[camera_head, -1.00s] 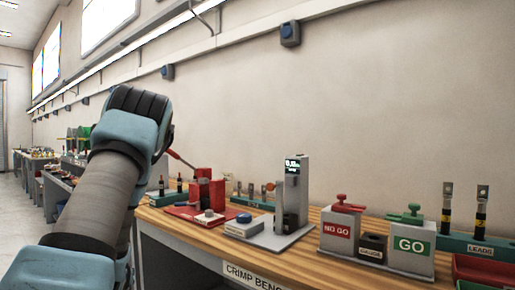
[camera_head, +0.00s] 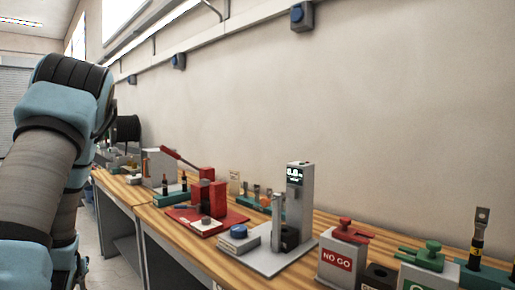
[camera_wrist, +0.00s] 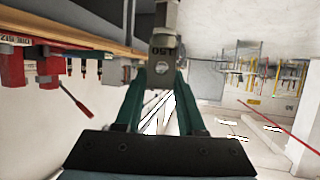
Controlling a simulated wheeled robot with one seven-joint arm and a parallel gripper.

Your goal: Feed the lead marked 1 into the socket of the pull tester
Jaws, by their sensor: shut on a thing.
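In the wrist view, my gripper (camera_wrist: 160,100) is shut on a lead (camera_wrist: 162,48), of which a grey metal lug stamped 150 shows between the teal fingers. The stamp is upside down in this view. No mark 1 can be made out on it. In the head view my arm hides the gripper and the lead. The pull tester (camera_head: 295,190) is a grey column with a lit display, standing on a flat grey base on the bench. Its dark socket block (camera_head: 289,238) sits low at the column's front. My arm is left of it, with the lead apart from it.
Left of the tester is a red press (camera_head: 208,195) with a raised lever. Right of it stand the NO GO block (camera_head: 342,255) and the GO block (camera_head: 428,268). Another lead (camera_head: 478,235) stands upright at the far right. The aisle at left looks clear.

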